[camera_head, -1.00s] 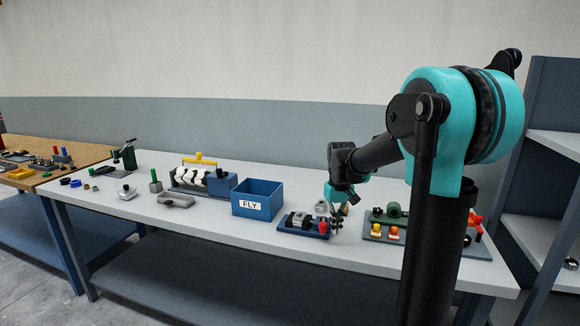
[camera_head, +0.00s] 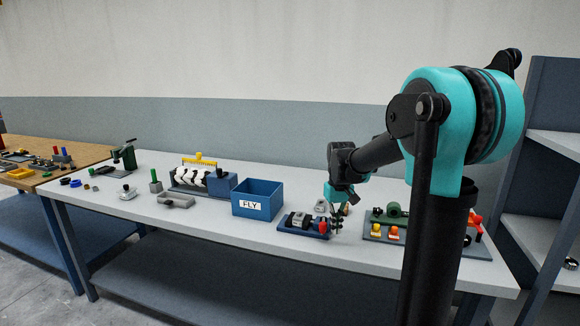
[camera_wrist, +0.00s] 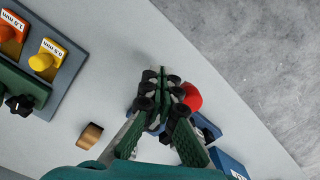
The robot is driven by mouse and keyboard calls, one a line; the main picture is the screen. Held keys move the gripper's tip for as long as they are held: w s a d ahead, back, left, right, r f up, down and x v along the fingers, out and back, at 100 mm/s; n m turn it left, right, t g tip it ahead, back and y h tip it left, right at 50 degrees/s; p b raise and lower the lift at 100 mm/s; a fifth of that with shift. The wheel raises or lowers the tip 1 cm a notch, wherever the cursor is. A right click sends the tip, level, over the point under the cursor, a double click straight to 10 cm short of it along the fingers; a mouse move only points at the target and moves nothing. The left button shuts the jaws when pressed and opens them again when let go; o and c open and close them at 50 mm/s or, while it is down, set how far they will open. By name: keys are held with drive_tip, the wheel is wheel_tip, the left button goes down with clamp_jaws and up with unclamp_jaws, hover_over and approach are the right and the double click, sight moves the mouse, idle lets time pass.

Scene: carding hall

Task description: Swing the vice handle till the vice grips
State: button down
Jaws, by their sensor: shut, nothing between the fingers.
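A small blue device with a grey block, which looks like the vice (camera_head: 293,228), sits on the grey bench right of the blue box. A red knob (camera_head: 323,227), apparently on its handle, is at its right end. In the wrist view the red knob (camera_wrist: 193,97) shows just beyond and right of the fingertips, and part of the blue body (camera_wrist: 207,128) shows behind a finger. My gripper (camera_head: 337,225) is shut and empty, low over the bench, close beside the knob. In the wrist view my gripper (camera_wrist: 166,88) partly covers the vice; I cannot tell if it touches the knob.
A blue box (camera_head: 257,199) labelled FLY stands left of the vice. A grey board (camera_head: 440,246) with yellow and orange knobs lies to the right. The bench's front edge is close to the vice.

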drive_tip(key=shift+w+a, duration=0.15)
drive_tip(key=shift+a, duration=0.55)
idle(0.7)
drive_tip(key=shift+d, duration=1)
idle(0.4)
drive_tip(key=shift+r, duration=0.1)
wheel_tip(320, 180, up, 7)
idle(0.8)
drive_tip(key=shift+s, duration=0.2)
drive_tip(key=s+d+f+m+t, duration=0.1)
drive_tip(key=s+f+t, duration=0.1)
drive_tip(key=s+f, duration=0.7)
drive_tip(key=s+d+f+m+t, duration=0.1)
drive_tip(key=s+d+f+t, duration=0.1)
drive_tip(key=s+f, duration=0.8)
drive_tip(key=s, duration=0.3)
drive_tip(key=shift+d, duration=0.25)
